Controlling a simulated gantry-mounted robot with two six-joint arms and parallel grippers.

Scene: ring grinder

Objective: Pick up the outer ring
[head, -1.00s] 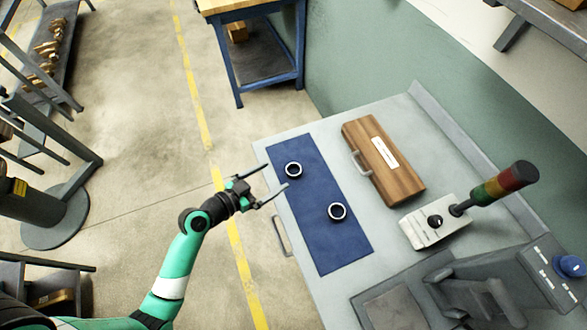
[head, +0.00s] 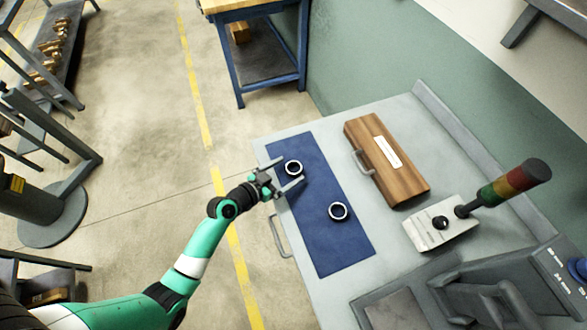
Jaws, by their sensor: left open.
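Two similar rings lie apart on a blue mat (head: 339,247). The upper ring (head: 294,161) is near the mat's far left end, and the lower ring (head: 338,204) is near its middle; both look dark with a light rim. I cannot tell from this view which is the outer ring. My left gripper (head: 290,173) is open at the mat's left edge, with its fingers reaching over the mat beside the upper ring. It holds nothing that I can see. My right gripper is not in view.
The mat lies on a grey workbench (head: 292,265). A wooden case (head: 402,188) with a handle lies right of the mat. A control box (head: 418,237) with a signal tower (head: 511,185) stands further right. A dark machine (head: 480,285) fills the lower right.

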